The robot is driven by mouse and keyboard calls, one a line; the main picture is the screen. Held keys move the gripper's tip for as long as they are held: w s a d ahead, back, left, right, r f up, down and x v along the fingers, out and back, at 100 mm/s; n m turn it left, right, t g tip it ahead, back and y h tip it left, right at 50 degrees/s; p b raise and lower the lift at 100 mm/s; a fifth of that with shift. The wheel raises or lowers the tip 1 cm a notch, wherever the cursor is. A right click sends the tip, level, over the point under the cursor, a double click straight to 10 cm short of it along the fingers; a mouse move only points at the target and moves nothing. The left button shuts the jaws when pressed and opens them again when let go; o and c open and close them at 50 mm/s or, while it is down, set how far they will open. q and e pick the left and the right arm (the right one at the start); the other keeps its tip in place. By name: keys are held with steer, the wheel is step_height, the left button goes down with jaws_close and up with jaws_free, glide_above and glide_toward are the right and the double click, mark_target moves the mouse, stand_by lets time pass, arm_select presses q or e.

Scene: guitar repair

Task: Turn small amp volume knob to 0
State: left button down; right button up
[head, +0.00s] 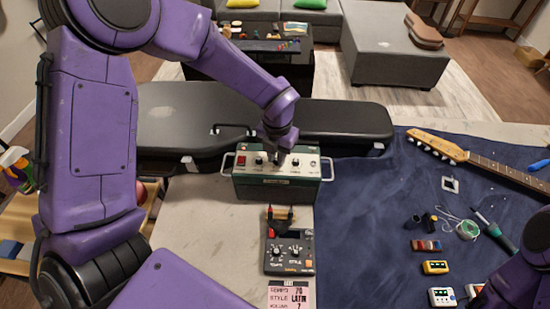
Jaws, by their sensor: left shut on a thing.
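The small amp (262,190) is a dark green box with a pale top panel and metal side handles, standing at the back of the workbench. Its panel carries a red switch (241,161) at the left and several dark knobs, one left of my gripper (259,161) and one to its right (295,162). My left gripper (279,158) points down onto the middle of the panel and is shut on a knob there. The fingers hide this knob, so its setting and label cannot be read. My right gripper is not in view; only part of my right arm shows at the lower right.
A black guitar case (195,115) lies behind.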

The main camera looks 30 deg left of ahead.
arm_select(q)
steer(key=n+b, duration=0.3)
steer(key=shift+d+f+n, duration=0.1)
steer(key=shift+f+n, duration=0.15)
steer(key=shift+n, duration=0.15)
steer(key=n+b, duration=0.2)
steer(key=n, duration=0.1)
steer(key=shift+n+b, duration=0.3)
steer(key=shift+b, duration=0.1)
steer(key=n+b, duration=0.3)
steer(key=shift+n, duration=0.4)
steer(key=shift+r+n+b, duration=0.1)
steer(key=shift+n+b, duration=0.65)
steer(key=shift+n, duration=0.05)
steer(key=c, duration=1)
jaws_free()
steer(key=shift+c, duration=0.2)
